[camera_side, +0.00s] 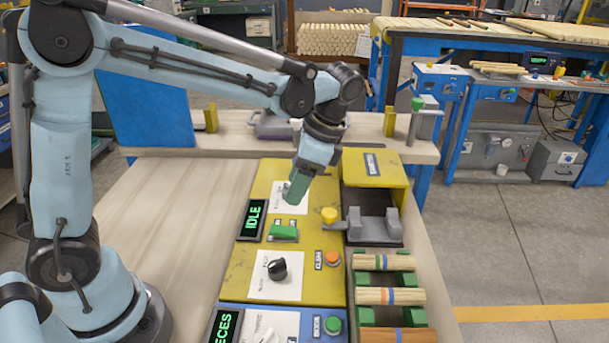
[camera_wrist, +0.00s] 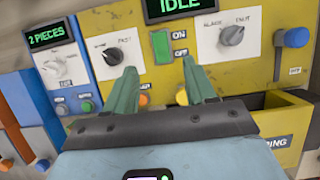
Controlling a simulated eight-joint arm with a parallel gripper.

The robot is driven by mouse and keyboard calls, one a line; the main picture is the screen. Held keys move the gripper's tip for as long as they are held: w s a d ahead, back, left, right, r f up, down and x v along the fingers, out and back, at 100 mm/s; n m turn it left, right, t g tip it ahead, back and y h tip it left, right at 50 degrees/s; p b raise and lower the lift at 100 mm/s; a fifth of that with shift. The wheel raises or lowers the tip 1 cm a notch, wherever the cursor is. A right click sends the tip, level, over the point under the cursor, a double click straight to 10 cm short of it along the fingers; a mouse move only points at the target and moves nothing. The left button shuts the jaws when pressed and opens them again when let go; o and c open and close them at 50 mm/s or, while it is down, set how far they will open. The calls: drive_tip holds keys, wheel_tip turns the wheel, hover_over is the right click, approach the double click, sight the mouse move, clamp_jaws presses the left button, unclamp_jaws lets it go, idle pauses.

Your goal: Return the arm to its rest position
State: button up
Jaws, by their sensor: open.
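My gripper (camera_side: 297,187) hangs at the end of my bent arm, pointing down over the far part of the yellow control panel (camera_side: 240,283). In the side view its green fingers overlap a white label; whether they touch the panel cannot be told there. In the wrist view my gripper (camera_wrist: 163,84) has its two green fingers spread apart with nothing between them. They point at the yellow panel (camera_wrist: 267,75), either side of a green on/off switch (camera_wrist: 161,47). The IDLE display (camera_side: 251,220) is lit green.
A grey cradle (camera_side: 388,229) and striped wooden pieces (camera_side: 389,296) in green holders lie to the right. The bench top (camera_side: 158,205) left of the panel is clear.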

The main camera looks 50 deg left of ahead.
drive_tip(key=shift+w+d+r, duration=0.15)
drive_tip(key=shift+r, duration=0.35)
drive_tip(key=s+a+n+t+h, duration=0.2)
drive_tip(key=s+n+t+h, duration=0.1)
drive_tip(key=s+n+t, duration=0.4)
drive_tip(key=n+t, duration=0.2)
drive_tip(key=t, duration=0.1)
drive_tip(key=shift+a+r, duration=0.25)
drive_tip(key=shift+a, duration=0.15)
idle(0.8)
